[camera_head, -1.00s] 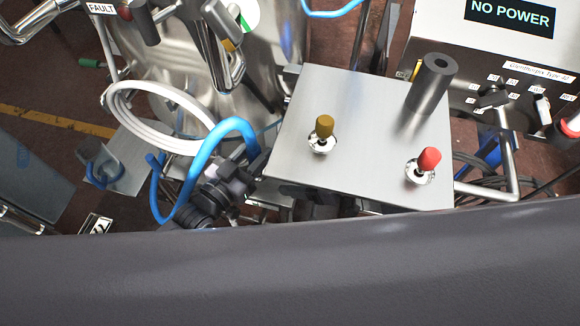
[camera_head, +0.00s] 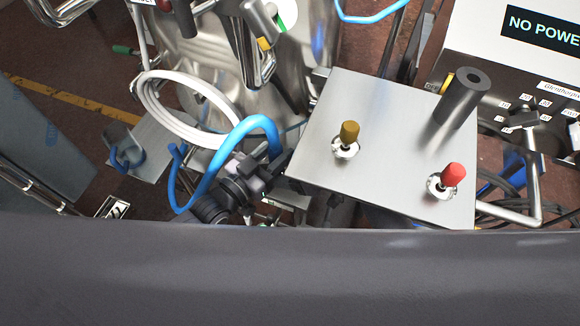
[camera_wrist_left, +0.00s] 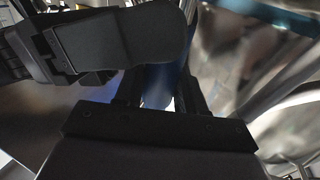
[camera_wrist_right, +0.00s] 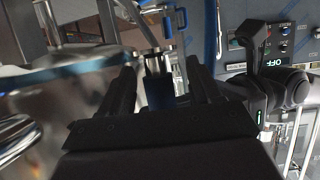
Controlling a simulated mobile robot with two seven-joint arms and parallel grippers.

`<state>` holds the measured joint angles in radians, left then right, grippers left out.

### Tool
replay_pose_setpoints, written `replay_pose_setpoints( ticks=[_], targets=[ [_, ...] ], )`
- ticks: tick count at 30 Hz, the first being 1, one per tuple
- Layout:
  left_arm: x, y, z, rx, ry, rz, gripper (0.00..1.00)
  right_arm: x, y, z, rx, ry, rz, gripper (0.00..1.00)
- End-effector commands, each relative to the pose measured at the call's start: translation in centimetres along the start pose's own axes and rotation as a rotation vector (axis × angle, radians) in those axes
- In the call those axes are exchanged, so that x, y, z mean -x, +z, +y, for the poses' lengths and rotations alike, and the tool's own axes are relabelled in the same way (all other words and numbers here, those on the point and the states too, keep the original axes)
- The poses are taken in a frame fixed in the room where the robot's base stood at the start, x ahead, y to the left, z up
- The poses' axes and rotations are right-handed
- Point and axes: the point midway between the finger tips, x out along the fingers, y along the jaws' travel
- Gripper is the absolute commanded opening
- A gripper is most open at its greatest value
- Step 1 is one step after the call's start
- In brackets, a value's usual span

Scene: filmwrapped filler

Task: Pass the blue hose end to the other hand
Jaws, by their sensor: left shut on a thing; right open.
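The blue hose (camera_head: 209,169) arches up and over in the head view, and its right side drops behind my left gripper (camera_head: 262,172). My left gripper is shut on the hose; in the left wrist view a dark blue piece (camera_wrist_left: 158,84) shows between its fingers. The right wrist view shows a blue piece with a metal collar (camera_wrist_right: 159,88) between the spread fingers of my right gripper (camera_wrist_right: 162,82). The right gripper is open around or just behind that piece; contact cannot be told. In the head view I cannot make out the right gripper clearly.
A steel-topped box (camera_head: 395,125) with a brown knob (camera_head: 349,132), a red knob (camera_head: 452,175) and a dark post (camera_head: 463,98) stands close on the right. A white coiled hose (camera_head: 160,112) hangs on the steel vessel (camera_head: 205,55). A "NO POWER" cabinet (camera_head: 480,50) stands at upper right.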

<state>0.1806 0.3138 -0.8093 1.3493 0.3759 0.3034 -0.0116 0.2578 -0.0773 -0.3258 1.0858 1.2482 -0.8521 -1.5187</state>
Motion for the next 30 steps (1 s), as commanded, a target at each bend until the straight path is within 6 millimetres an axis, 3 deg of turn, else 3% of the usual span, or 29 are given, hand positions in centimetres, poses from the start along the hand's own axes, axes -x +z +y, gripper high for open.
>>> replay_pose_setpoints(
  ticks=[10, 15, 16, 17, 18, 20, 21, 30],
  targets=[
    [-0.06, -0.15, -0.01, 0.0, 0.0, 0.004, 0.0, -0.25, 0.02, -0.02, -0.001, 0.0, -0.001, 0.63],
    [-0.06, -0.15, -0.03, 0.0, 0.0, 0.004, 0.0, -0.25, 0.01, -0.05, -0.001, -0.001, 0.0, 0.08],
    [-0.06, -0.15, -0.05, 0.0, -0.001, 0.004, 0.0, -0.26, 0.01, -0.07, -0.001, -0.001, 0.0, 0.0],
    [-0.07, -0.16, -0.06, -0.001, -0.001, 0.004, 0.0, -0.26, 0.0, -0.1, -0.001, -0.002, 0.0, 0.0],
    [-0.07, -0.16, -0.08, -0.001, -0.001, 0.003, 0.46, -0.28, -0.14, -0.09, 0.0, -0.002, 0.003, 0.0],
    [-0.07, -0.16, -0.08, -0.001, -0.001, 0.003, 0.65, -0.29, -0.14, -0.11, 0.0, -0.003, 0.002, 0.0],
    [-0.06, -0.14, -0.07, -0.001, -0.001, 0.003, 0.69, -0.28, -0.14, -0.09, 0.0, -0.002, 0.002, 0.0],
    [0.15, -0.01, -0.03, 0.0, 0.0, 0.0, 0.69, -0.23, -0.11, 0.01, 0.0, 0.0, 0.002, 0.0]
  ],
)
